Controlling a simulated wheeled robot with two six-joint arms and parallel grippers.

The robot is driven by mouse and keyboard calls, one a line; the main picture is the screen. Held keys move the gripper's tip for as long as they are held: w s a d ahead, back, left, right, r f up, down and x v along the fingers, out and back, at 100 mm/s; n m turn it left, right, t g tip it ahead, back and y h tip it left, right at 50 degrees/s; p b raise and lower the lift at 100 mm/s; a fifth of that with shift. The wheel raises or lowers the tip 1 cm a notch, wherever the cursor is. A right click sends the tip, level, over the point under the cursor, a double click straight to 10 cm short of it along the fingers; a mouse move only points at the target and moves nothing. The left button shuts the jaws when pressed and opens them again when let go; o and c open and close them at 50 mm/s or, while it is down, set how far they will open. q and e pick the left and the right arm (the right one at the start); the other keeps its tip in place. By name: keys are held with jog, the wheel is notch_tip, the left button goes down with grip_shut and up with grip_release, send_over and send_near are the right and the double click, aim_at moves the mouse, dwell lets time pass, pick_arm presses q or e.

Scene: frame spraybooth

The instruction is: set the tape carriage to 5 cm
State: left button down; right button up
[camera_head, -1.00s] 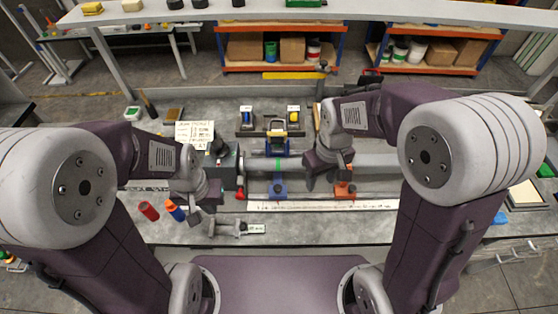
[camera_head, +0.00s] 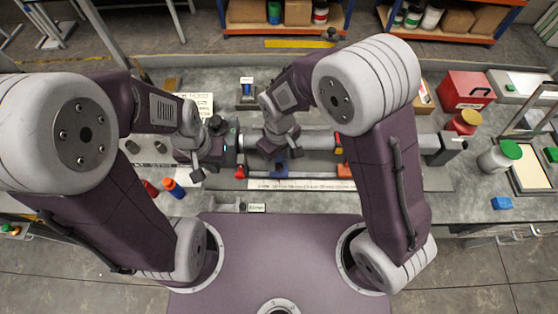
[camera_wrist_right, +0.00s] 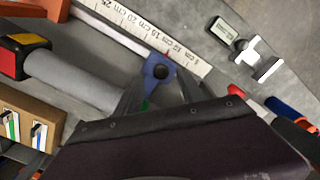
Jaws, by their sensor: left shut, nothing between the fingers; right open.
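A blue bracket with a dark round knob (camera_wrist_right: 160,70) sits at the printed ruler (camera_wrist_right: 145,35), toward its low-number end; I cannot tell its exact reading. It also shows in the head view (camera_head: 279,170), partly behind my right gripper. I cannot tell for certain that this bracket is the tape carriage. My right gripper (camera_head: 287,152) is open, with its fingers on either side of the bracket in the wrist view; contact is unclear. My left gripper (camera_head: 198,172) is shut and empty, left of the bracket, above the bench. The ruler shows along the bench front (camera_head: 310,184).
A grey tube (camera_wrist_right: 75,80) runs behind the ruler, with a red, yellow and black block (camera_wrist_right: 24,52) on it. An orange foot (camera_head: 344,170) stands right of the bracket. A red box (camera_head: 466,92) stands right.

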jog(key=shift+s+f, duration=0.25)
jog(key=shift+f, duration=0.8)
jog(key=shift+w+f, duration=0.1)
jog(key=shift+f, duration=0.2)
grip_shut()
jog(key=shift+r, duration=0.1)
